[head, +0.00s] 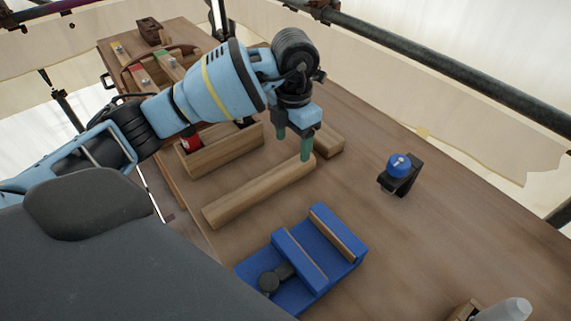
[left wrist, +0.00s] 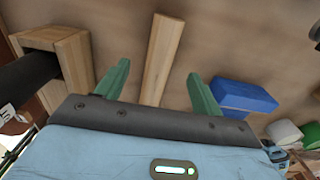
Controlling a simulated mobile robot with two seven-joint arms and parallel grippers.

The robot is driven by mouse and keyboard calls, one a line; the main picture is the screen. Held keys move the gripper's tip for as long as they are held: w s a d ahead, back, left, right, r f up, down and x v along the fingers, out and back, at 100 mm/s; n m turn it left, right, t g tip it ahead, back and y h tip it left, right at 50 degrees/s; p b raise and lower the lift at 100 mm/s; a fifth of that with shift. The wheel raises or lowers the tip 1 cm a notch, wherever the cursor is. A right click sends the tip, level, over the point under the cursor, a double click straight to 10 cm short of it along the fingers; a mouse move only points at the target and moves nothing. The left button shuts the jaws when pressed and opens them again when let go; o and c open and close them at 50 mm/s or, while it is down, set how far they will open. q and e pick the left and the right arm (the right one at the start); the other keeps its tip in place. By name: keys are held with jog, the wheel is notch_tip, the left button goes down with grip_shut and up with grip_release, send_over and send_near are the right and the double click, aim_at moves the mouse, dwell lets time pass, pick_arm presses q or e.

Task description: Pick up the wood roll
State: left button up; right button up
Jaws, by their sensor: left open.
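The wood roll (head: 258,191), a long pale wooden bar, lies on the wooden bench, slanting up to the right in the head view. In the left wrist view the wood roll (left wrist: 162,50) runs upward between the two green fingers. My left gripper (head: 293,146) is open and points down over the roll's far right end. It also shows in the left wrist view (left wrist: 158,72), with nothing gripped between its fingers. I cannot tell exactly how high the fingertips are above the roll. My right gripper is not in view.
A wooden box (head: 226,152) with a red item stands behind the roll. A small wooden block (head: 328,144) lies beyond its right end. A blue vise (head: 290,258) sits in front. A black stand with a blue top (head: 399,168) is at right. Bench between them is clear.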

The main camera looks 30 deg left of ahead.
aim_at(293, 162)
pick_arm(q)
jog(key=shift+w, duration=0.15)
jog(key=shift+s+a+f, duration=0.1)
jog(key=shift+s+f, duration=0.05)
jog(key=shift+s, duration=0.1)
jog(key=shift+d+f, duration=0.2)
jog(key=shift+f, duration=3.45)
jog(key=shift+c, duration=0.2)
jog(key=c, duration=1.2)
jog(key=shift+r, duration=0.1)
